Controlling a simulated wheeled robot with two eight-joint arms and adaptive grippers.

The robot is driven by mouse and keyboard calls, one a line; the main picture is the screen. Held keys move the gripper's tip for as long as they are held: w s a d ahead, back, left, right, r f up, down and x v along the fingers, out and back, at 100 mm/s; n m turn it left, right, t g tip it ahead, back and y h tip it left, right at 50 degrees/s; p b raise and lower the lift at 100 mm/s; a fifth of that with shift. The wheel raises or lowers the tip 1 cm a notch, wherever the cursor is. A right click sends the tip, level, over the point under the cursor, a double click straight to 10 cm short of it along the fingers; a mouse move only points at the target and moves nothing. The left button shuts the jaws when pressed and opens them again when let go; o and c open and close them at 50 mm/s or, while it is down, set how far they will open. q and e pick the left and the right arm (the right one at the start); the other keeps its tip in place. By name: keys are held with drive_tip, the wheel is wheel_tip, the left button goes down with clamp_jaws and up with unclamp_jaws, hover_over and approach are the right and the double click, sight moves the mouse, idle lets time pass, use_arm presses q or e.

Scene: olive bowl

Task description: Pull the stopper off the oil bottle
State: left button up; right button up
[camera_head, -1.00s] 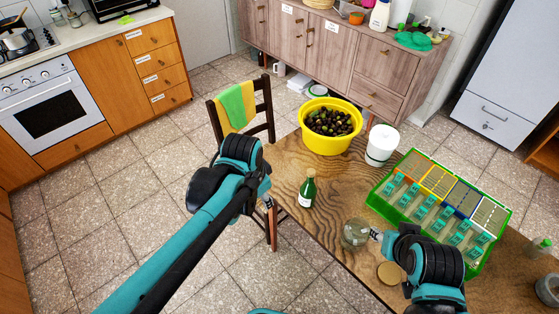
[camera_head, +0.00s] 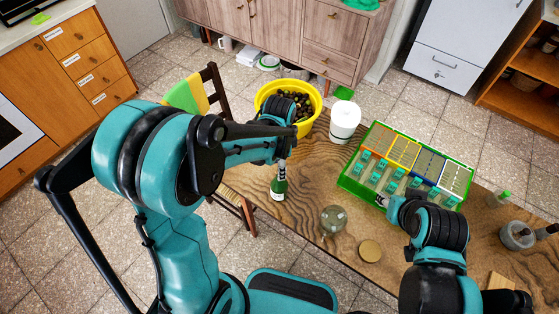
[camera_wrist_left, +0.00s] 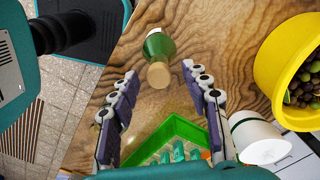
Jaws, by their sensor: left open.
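The green oil bottle (camera_head: 278,187) with a pale label stands upright on the wooden table near its left edge. In the left wrist view the bottle (camera_wrist_left: 158,45) shows its cork-coloured stopper (camera_wrist_left: 158,75) in the neck. My left gripper (camera_head: 282,160) is just above the bottle, pointing down. In the left wrist view my left gripper (camera_wrist_left: 160,80) is open, its fingers on either side of the stopper with gaps, not visibly touching it. My right gripper (camera_head: 383,201) is at the near edge of the green tray; its fingers are too small to judge.
A yellow bowl (camera_head: 312,125) of olives and a white tub (camera_head: 344,122) stand behind the bottle. The green compartment tray (camera_head: 350,184) is to the right. A glass jar (camera_head: 333,220) and a round lid (camera_head: 370,251) lie in front.

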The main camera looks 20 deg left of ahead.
use_arm(q)
drive_tip(key=shift+f, duration=0.25)
clamp_jaws()
drive_tip(key=shift+r, duration=0.15)
drive_tip(key=shift+r+p, duration=1.9)
drive_tip(key=shift+r, duration=0.55)
